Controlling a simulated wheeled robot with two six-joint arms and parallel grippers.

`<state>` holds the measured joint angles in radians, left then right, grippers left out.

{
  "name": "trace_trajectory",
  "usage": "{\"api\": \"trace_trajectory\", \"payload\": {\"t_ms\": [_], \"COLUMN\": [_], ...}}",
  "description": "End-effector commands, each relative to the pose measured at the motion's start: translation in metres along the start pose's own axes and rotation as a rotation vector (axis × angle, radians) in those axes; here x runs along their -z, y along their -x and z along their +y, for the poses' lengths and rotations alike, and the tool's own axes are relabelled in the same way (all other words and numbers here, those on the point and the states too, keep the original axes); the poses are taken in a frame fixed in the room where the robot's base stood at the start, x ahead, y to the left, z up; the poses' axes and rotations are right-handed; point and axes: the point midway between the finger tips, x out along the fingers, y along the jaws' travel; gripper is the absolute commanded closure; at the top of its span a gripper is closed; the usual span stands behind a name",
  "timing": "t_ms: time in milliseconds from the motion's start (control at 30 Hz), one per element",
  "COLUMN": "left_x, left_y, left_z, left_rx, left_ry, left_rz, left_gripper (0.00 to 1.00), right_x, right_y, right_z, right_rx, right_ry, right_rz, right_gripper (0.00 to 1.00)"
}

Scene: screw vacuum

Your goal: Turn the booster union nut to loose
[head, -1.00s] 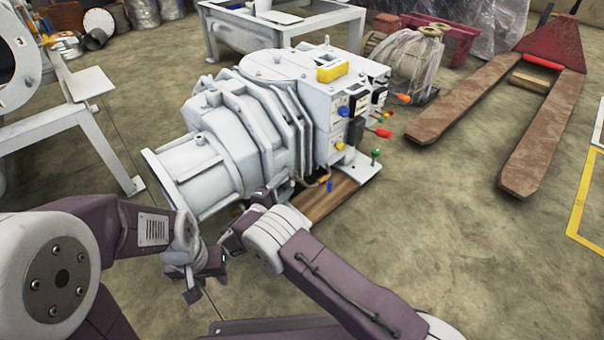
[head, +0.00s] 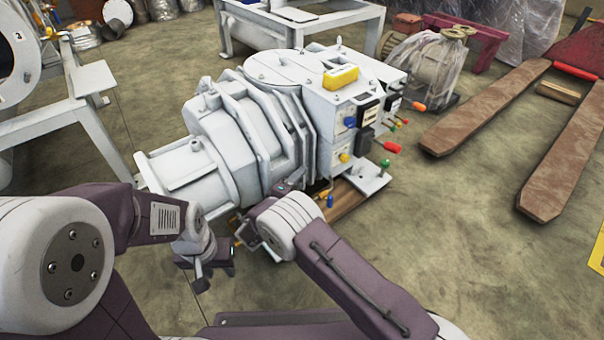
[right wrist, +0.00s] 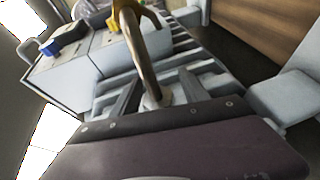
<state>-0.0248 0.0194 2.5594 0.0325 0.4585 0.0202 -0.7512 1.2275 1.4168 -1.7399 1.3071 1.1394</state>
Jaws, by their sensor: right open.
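The grey-white vacuum booster unit (head: 250,125) stands on a pallet in the middle of the head view. In the right wrist view, a brass-coloured pipe (right wrist: 140,50) rises to a yellow fitting (right wrist: 128,8) at the top edge; I cannot tell whether this is the union nut. My right gripper (right wrist: 157,90) is open, its two dark fingers apart on either side of the pipe's lower end in that view. In the head view my right gripper (head: 290,183) is at the unit's near side, largely hidden by its wrist. My left gripper (head: 200,272) hangs low in front; its jaw gap is unclear.
Valves with coloured handles (head: 392,148) stick out from the unit's right end. A blue knob (head: 330,200) sits low near my right gripper. A white frame (head: 95,120) stands at left and a pallet jack (head: 485,108) at right.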

Motion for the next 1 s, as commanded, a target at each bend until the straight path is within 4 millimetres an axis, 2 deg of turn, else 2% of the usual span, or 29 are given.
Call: {"api": "trace_trajectory", "payload": {"t_ms": [133, 167, 333, 667, 1000], "left_x": [-0.0003, -0.0003, -0.0003, -0.0002, -0.0001], "left_y": [0.0, 0.0, 0.0, 0.0007, 0.0017], "left_z": [0.0, 0.0, 0.0, 0.0, 0.0], "left_rx": [0.0, 0.0, 0.0, 0.0, 0.0], "left_ry": [0.0, 0.0, 0.0, 0.0, 0.0], "left_rz": [-0.001, -0.001, -0.001, 0.0, 0.0], "left_gripper": [0.64, 0.64, 0.64, 0.64, 0.64], "right_x": [0.0001, 0.0002, 0.0002, 0.0004, 0.001], "right_y": [0.0001, 0.0001, 0.0002, 0.0004, 0.0013], "right_z": [0.0, 0.0, 0.0, 0.0006, 0.0064], "right_rx": [0.0, 0.0, 0.0, -0.039, -0.256], "right_ry": [0.0, 0.0, 0.001, 0.019, 0.109], "right_rz": [0.0, 0.001, 0.001, 0.001, 0.002], "right_gripper": [0.47, 0.53, 1.0, 1.0, 1.0]}}
